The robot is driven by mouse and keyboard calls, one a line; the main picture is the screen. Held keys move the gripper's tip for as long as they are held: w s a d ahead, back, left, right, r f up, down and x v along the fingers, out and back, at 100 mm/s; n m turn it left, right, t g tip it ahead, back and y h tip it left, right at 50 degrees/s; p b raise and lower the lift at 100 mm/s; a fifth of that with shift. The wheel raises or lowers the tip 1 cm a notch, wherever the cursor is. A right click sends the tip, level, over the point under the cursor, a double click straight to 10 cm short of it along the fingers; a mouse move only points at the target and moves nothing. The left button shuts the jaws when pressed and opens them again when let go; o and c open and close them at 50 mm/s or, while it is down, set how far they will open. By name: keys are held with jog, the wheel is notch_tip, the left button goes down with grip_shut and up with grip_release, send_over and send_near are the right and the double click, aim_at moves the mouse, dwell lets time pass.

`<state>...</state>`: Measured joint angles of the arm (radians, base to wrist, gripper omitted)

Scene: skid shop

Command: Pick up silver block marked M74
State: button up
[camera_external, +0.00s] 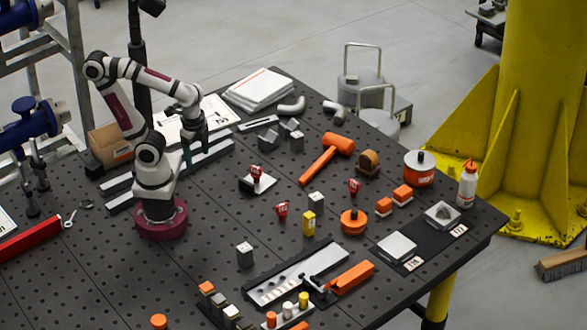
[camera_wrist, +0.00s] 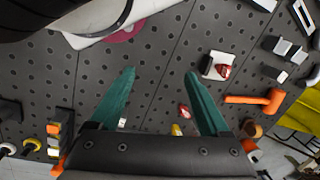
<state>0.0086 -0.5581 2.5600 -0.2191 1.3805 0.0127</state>
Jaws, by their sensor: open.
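Several small silver blocks stand on the dark perforated table; I cannot read M74 on any of them. In the external view one silver block (camera_external: 244,255) stands alone near the front middle. Another silver block (camera_external: 316,202) is beside the yellow block (camera_external: 309,223). More silver blocks (camera_external: 297,142) stand behind the orange hammer. In the wrist view, silver blocks (camera_wrist: 284,48) show at the upper right, and a small pale block (camera_wrist: 122,122) shows by the left finger. My gripper (camera_external: 195,146) is open and empty above the table at the left, with teal fingers apart in the wrist view (camera_wrist: 161,72).
The orange hammer (camera_external: 326,158) lies mid-table. Red-and-white pieces (camera_external: 257,183), an orange round part (camera_external: 353,222) and a long silver fixture (camera_external: 295,278) stand around. Grey bars (camera_external: 210,152) lie under my arm. Open table shows left of the lone block.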

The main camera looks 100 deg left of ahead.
jog(key=w+a+f+n+t, duration=0.2)
jog(key=w+a+f+n, duration=0.15)
jog(key=w, duration=0.65)
jog(key=n+t+y, duration=0.7)
jog(key=n+t, duration=0.1)
jog(key=n, duration=0.2)
send_near(296, 136)
jog(key=shift+t, duration=0.3)
jog(key=x, duration=0.9)
jog(key=shift+s+f, duration=0.15)
jog(key=x, duration=0.5)
jog(key=shift+a+f, duration=0.3)
jog(key=shift+a, duration=0.1)
grip_shut()
